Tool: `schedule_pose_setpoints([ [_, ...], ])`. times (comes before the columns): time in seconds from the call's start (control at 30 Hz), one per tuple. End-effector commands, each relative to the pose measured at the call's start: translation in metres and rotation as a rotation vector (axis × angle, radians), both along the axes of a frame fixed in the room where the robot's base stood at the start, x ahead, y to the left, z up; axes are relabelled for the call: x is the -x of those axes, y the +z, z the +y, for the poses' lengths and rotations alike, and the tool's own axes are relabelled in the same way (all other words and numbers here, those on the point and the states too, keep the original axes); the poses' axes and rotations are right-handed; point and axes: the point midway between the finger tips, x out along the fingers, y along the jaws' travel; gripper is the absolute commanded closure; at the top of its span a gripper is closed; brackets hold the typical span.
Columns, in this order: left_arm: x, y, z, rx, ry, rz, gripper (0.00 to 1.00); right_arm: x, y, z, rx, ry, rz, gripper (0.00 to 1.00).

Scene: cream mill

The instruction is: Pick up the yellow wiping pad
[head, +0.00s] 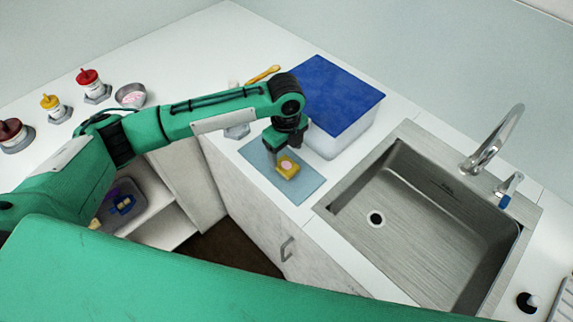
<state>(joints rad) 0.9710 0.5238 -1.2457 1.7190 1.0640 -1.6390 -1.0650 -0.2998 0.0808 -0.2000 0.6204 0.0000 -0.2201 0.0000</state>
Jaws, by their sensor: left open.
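The yellow wiping pad (287,167) lies on a light blue mat (303,189) on the white counter, left of the sink. It has a pale round mark on top. My left gripper (281,153) points down right over the pad, with its fingers at the pad's far side. It is open. Its fingers partly hide the pad's far edge, and I cannot tell whether they touch it. My right gripper is not in view.
A white bin with a blue lid (328,90) stands just behind the mat. The steel sink (420,215) with a faucet (494,140) is at the right. Several capped bottles and a metal bowl (131,95) stand at the back left. An open shelf (165,222) is below the counter.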

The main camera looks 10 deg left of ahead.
Motion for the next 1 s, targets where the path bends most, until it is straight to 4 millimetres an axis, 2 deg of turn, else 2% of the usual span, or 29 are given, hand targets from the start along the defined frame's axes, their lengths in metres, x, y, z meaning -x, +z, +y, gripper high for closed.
schedule_pose_setpoints([
  [0.2,0.003,-0.026,0.002,-0.002,0.002,0.005,0.29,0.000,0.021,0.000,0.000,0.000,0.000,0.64],
  [0.33,0.003,-0.044,0.002,-0.001,0.001,0.002,0.29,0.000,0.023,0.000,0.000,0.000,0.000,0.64],
  [0.63,0.003,-0.051,0.001,0.000,0.000,0.000,0.29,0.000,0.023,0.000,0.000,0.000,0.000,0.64],
  [0.87,0.003,-0.050,0.001,0.000,0.000,0.000,0.74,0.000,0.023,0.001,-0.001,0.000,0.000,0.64],
  [1.0,0.003,-0.050,0.001,0.000,0.000,0.000,0.77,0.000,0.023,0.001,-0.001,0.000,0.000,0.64],
])
